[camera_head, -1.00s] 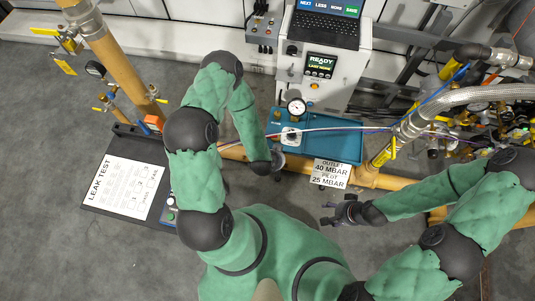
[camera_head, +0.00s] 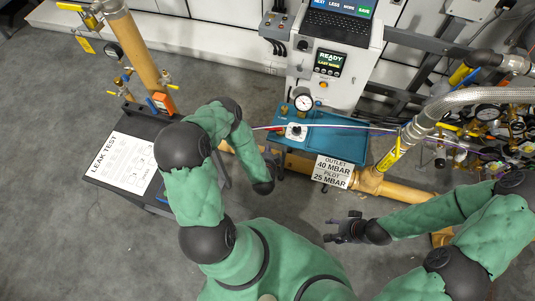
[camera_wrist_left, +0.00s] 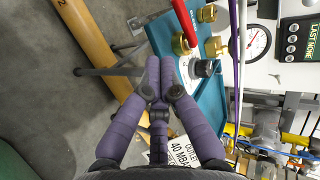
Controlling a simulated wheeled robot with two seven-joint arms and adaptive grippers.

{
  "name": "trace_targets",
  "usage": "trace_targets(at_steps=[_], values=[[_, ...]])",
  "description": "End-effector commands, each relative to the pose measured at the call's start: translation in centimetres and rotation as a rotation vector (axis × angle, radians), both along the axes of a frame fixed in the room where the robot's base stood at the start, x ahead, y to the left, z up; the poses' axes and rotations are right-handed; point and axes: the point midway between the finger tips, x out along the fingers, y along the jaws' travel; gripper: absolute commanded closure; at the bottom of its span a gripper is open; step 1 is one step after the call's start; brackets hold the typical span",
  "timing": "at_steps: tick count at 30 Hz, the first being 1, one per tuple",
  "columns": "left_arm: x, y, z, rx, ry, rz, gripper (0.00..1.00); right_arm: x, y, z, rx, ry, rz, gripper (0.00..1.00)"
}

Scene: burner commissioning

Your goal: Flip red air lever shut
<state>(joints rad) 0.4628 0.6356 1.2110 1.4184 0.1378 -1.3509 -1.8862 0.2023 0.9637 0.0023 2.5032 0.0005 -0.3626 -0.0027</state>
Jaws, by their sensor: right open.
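The red air lever (camera_head: 268,128) sticks out to the left from the fittings on the teal bench (camera_head: 345,143). In the left wrist view the red lever (camera_wrist_left: 186,22) is a slanting bar beside brass fittings (camera_wrist_left: 182,44), beyond my fingertips and a little to their right. My left gripper (camera_wrist_left: 160,63) has its two purple fingers together, with nothing seen between them. In the head view the left gripper (camera_head: 270,162) is at the bench's near left edge, partly hidden by its wrist. My right gripper (camera_head: 333,230) is open and empty over the floor, below the outlet sign.
A leak test board (camera_head: 125,162) lies left.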

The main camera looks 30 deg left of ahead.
Motion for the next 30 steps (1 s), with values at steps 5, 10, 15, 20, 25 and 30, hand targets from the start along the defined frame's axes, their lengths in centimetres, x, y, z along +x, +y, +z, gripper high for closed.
trace_targets(at_steps=[5, 10, 15, 20, 25, 30], values=[[2.7, 1.4, -2.1, 0.001, -0.002, 0.001, 1.00, 0.0, 0.0, -1.9, 0.000, 0.000, 0.000, 0.42], [5.1, 2.6, -2.8, 0.000, -0.003, 0.002, 1.00, 0.0, 0.0, -3.1, 0.000, 0.000, 0.000, 0.42], [6.8, 3.4, -2.8, -0.002, -0.001, 0.001, 1.00, 0.0, 0.0, -3.8, 0.000, 0.000, 0.000, 0.42], [7.5, 3.8, -2.6, -0.002, 0.000, 0.000, 1.00, 0.0, 0.0, -4.0, 0.000, 0.000, 0.000, 0.42], [7.6, 3.8, -2.6, -0.002, 0.001, 0.000, 1.00, 0.0, 0.0, -4.0, 0.000, 0.000, 0.000, 0.42], [7.6, 3.8, -2.6, -0.002, 0.000, 0.001, 1.00, 0.0, 0.0, -4.0, 0.000, 0.000, 0.000, 0.42]])
